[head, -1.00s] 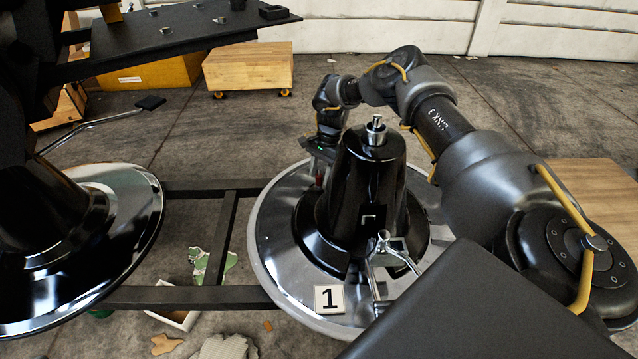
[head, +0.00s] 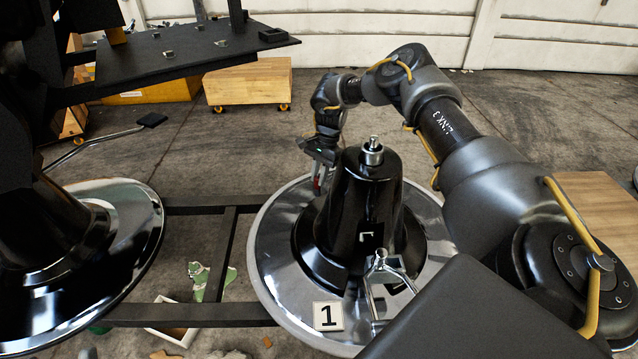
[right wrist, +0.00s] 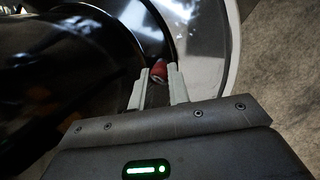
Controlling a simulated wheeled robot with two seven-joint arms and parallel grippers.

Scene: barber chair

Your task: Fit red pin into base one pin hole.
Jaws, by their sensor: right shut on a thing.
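Base one is a shiny black cone (head: 350,215) on a round silver disc (head: 272,262), with a "1" label (head: 328,316) at its front. My right gripper (head: 322,181) is low at the far left side of the cone, partly hidden by it. It is shut on the red pin, a small red piece between the pale fingertips in the right wrist view (right wrist: 159,70). The black cone wall is close beside the fingertips there. I cannot make out the pin hole in either view. My left gripper is not in view.
A metal bolt (head: 373,152) stands on top of the cone. A metal lever frame (head: 381,268) rises at the disc's front. Black floor bars (head: 232,250) link to another round base (head: 135,232) at left. A wooden box (head: 247,84) stands behind.

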